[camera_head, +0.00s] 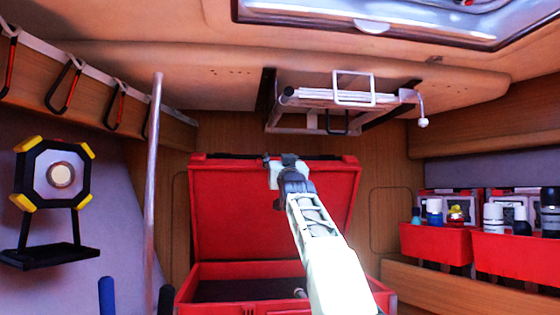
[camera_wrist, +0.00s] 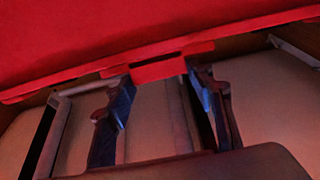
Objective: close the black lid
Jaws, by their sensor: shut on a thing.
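An open box (camera_head: 212,308) with red walls and a dark inside stands at the lower middle of the head view. Its lid (camera_head: 235,215) is raised nearly upright at the back; the face I see is red, with dark parts along the top edge. In the wrist view the lid (camera_wrist: 70,40) fills the upper part, with a red tab (camera_wrist: 158,70) on its edge. My gripper (camera_head: 271,163) is at the lid's top edge. In the wrist view my gripper (camera_wrist: 163,76) has one finger on each side of the tab and is shut on it.
A folding metal rack (camera_head: 335,97) hangs from the ceiling just above the lid. A pale pole (camera_head: 153,190) stands to the left. Red bins (camera_head: 435,243) with bottles line the right side. A black and yellow lamp (camera_head: 55,175) is on the left wall.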

